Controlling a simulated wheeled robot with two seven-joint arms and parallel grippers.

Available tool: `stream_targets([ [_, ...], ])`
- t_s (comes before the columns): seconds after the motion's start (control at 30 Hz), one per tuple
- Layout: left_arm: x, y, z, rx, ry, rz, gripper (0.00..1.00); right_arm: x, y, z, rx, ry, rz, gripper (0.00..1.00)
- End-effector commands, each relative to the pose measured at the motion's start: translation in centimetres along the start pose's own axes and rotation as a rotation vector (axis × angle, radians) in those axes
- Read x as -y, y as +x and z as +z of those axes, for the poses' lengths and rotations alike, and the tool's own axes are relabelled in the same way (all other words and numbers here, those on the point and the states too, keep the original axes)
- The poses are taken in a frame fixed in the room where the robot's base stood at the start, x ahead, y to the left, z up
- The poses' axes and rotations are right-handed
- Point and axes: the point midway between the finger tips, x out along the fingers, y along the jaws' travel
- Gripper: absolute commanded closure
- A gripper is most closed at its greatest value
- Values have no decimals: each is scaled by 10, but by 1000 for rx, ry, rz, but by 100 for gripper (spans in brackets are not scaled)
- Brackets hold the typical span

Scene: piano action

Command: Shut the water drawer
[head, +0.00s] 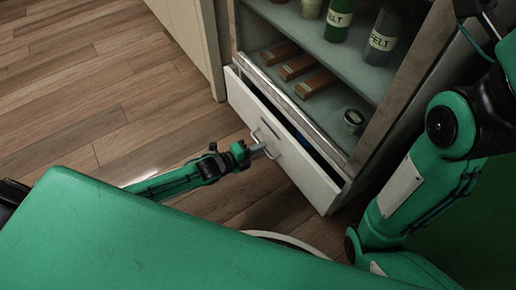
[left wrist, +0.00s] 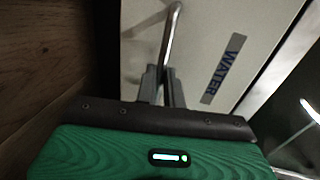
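The water drawer (head: 285,140) is the white drawer at the bottom of the cabinet, and it stands partly pulled out. A metal bar handle (head: 266,136) is on its front. In the left wrist view the drawer front (left wrist: 205,45) carries a "WATER" label (left wrist: 223,68), and the handle (left wrist: 170,35) runs down to my fingertips. My left gripper (head: 258,149) is at the handle; in the left wrist view its two fingers (left wrist: 162,74) are close together with the handle's lower part between them. My right gripper is out of view.
Above the drawer, an open cabinet shelf (head: 345,98) holds several brown blocks (head: 297,67) and a small round tin (head: 353,121). Labelled bottles (head: 381,38) stand on the shelf above. The wooden floor (head: 95,90) left of the drawer is clear.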

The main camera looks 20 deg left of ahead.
Motion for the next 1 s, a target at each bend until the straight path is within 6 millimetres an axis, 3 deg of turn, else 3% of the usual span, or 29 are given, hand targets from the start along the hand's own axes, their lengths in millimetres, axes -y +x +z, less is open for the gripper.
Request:
stream_targets([
  [0.27, 0, 3, 0, 0, 0, 0, 100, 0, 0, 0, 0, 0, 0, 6],
  [0.6, 8, 43, 0, 1, 0, 2, 100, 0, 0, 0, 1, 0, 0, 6],
  [0.87, 9, 44, 1, 1, 0, 2, 100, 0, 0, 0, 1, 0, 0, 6],
  [0.9, 9, 44, 1, 1, 0, 1, 82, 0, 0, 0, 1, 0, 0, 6],
  [1.0, 9, 44, 1, 1, 0, 1, 69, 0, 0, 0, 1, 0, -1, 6],
])
